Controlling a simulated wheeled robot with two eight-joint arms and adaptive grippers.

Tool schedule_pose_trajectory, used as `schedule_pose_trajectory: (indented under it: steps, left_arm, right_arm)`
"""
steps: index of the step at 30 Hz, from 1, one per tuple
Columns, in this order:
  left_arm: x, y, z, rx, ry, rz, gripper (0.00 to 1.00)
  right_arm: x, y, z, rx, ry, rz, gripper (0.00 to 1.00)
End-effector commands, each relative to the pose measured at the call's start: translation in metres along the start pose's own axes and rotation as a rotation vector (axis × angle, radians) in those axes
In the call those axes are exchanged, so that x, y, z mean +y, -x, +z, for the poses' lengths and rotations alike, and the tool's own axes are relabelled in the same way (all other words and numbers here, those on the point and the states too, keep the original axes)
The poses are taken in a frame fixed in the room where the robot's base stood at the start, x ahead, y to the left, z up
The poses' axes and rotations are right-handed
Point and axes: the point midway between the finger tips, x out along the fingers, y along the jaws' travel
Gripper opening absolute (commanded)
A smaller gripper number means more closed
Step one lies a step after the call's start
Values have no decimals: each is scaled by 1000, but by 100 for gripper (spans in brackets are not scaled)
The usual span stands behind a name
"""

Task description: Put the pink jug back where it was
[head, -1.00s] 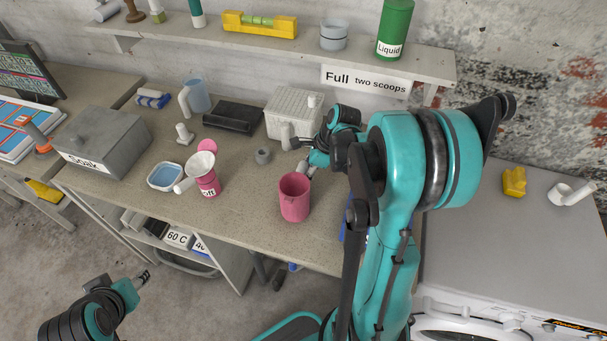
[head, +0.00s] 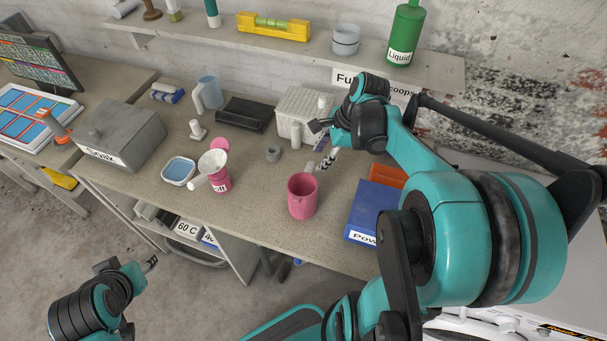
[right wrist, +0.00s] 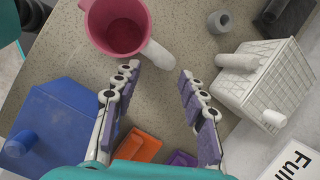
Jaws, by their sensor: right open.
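The pink jug (head: 302,198) stands upright on the bench, open at the top, its pale handle pointing back. In the right wrist view the jug (right wrist: 113,25) is at the top, and its pale handle (right wrist: 158,57) is just beyond my fingertips. My right gripper (head: 322,142) is behind the jug, near the white basket. In its wrist view my right gripper (right wrist: 158,72) is open and empty, with a clear gap between the fingers. My left gripper (head: 149,262) is low at the left, off the bench; its jaws are too small to read.
A pink pot (head: 221,183) with a white funnel stands left of the jug. A blue box (head: 372,210) and an orange tray (head: 389,174) lie to its right. The white basket (head: 291,104) stands behind. The bench directly left of the jug is bare.

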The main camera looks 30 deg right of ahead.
Motion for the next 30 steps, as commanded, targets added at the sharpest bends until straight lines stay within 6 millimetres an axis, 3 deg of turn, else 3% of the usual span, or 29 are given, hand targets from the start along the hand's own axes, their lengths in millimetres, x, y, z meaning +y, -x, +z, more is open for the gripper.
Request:
schedule_pose_trajectory:
  steps: [1,6,12,15,20,30]
  left_arm:
    - [0,0,0,0,0,0,44]
    - [0,0,0,0,0,0,44]
    - [0,0,0,0,0,0,44]
    - [0,0,0,0,0,0,44]
    - [0,0,0,0,0,0,44]
    - [0,0,0,0,0,0,44]
  right_arm:
    - [14,2,18,24,152,-17,42]
    - [60,7,65,160,861,-103,42]
    - [105,7,96,339,1606,-175,42]
    - [118,6,103,410,1842,-193,42]
    - [125,5,107,467,2011,-204,42]
    - [125,5,107,471,2022,-204,42]
